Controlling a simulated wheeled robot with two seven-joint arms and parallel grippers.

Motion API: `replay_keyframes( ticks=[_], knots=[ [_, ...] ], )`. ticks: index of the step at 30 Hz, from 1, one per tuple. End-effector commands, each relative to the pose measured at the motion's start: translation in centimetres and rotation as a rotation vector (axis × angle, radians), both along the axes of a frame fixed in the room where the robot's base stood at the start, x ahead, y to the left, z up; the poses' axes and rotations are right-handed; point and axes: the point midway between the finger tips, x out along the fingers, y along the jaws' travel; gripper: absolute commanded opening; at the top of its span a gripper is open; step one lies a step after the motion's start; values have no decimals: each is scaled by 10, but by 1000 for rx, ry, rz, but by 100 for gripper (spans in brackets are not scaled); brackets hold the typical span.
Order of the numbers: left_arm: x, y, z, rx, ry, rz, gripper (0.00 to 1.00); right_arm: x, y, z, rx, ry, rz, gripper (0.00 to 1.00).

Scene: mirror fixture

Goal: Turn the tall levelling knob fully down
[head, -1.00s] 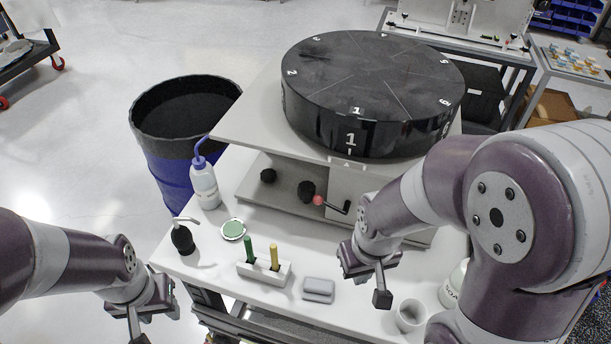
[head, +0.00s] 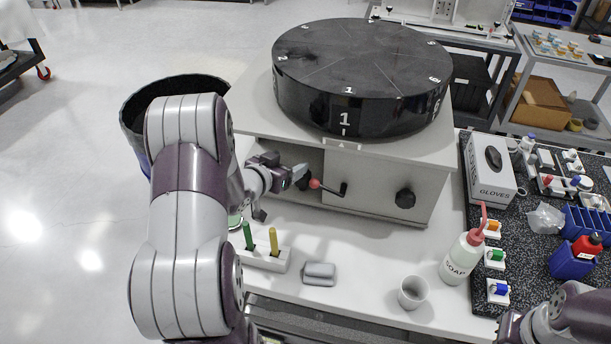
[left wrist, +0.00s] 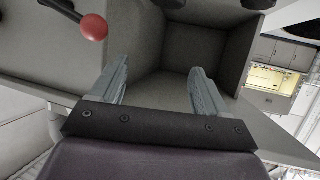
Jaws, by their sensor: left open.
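The mirror fixture is a grey box (head: 376,180) under a round black disc (head: 360,70) with numbered sectors. A black knob (head: 303,181) shows in its open recess, partly hidden by my left gripper (head: 303,171). Another black knob (head: 405,198) is on the front panel. I cannot tell which knob is the tall one. In the left wrist view, two dark knobs (left wrist: 172,3) are cut off by the top edge. My left gripper (left wrist: 160,68) is open and empty, pointing into the recess, with no knob between its fingers. My right gripper's fingers are out of view.
On the white bench are a block with green and yellow pegs (head: 262,259), a grey block (head: 319,273), a cup (head: 413,291) and a soap bottle (head: 462,256).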

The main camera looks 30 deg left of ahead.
Motion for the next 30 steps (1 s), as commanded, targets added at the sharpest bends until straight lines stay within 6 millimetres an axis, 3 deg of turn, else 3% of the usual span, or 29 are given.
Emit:
replay_keyframes(
  ticks=[9,21,30],
  knots=[
    [0,-2,-66,-1,6,-1,75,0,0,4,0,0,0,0],
    [60,-3,-90,3,4,-1,75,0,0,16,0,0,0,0],
    [70,-3,-95,2,4,0,75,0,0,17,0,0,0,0]
  ],
)
